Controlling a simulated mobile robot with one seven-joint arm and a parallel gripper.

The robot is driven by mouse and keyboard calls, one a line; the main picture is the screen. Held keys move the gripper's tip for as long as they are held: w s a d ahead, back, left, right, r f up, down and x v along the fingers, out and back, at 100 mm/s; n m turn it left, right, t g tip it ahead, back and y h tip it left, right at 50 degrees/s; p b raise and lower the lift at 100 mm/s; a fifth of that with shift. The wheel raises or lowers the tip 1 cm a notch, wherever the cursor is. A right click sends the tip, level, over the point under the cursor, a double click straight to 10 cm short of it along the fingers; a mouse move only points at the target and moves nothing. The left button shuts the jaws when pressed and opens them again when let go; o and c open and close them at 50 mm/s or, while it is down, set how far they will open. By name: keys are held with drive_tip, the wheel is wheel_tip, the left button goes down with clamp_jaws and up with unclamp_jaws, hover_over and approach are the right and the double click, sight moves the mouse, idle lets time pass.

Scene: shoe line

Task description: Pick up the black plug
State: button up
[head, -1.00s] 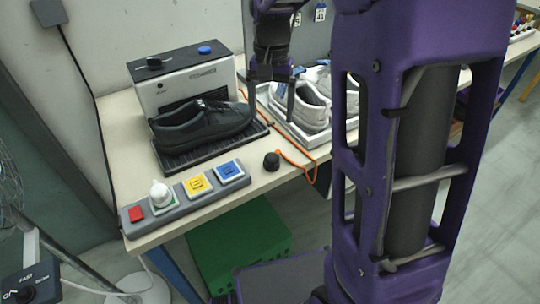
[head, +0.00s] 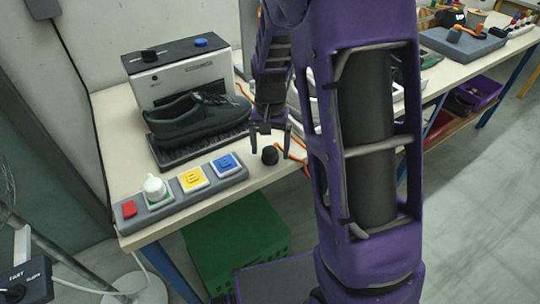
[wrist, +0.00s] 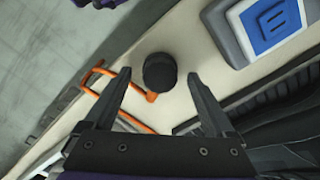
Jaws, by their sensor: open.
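The black plug (head: 270,155) is a small dark cylinder on the bench top near its front edge. In the wrist view the plug (wrist: 160,72) shows from above, just beyond the fingertips and roughly midway between them. An orange cord runs from beside it. My gripper (head: 270,135) is open and empty, above and close to the plug. In the wrist view my gripper (wrist: 158,75) has its two fingers spread wide, one on each side of the plug's line. I cannot tell the exact height gap.
A dark shoe (head: 197,117) rests on a black tray by the white machine (head: 185,82). A grey panel with a blue button (head: 226,163), a yellow button (head: 193,179) and a red button (head: 129,209) lies to the left. The orange cord (wrist: 98,88) lies near the left finger.

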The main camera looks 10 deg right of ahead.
drive_tip(key=shift+f, duration=0.25)
clamp_jaws()
drive_tip(key=shift+r, duration=0.1)
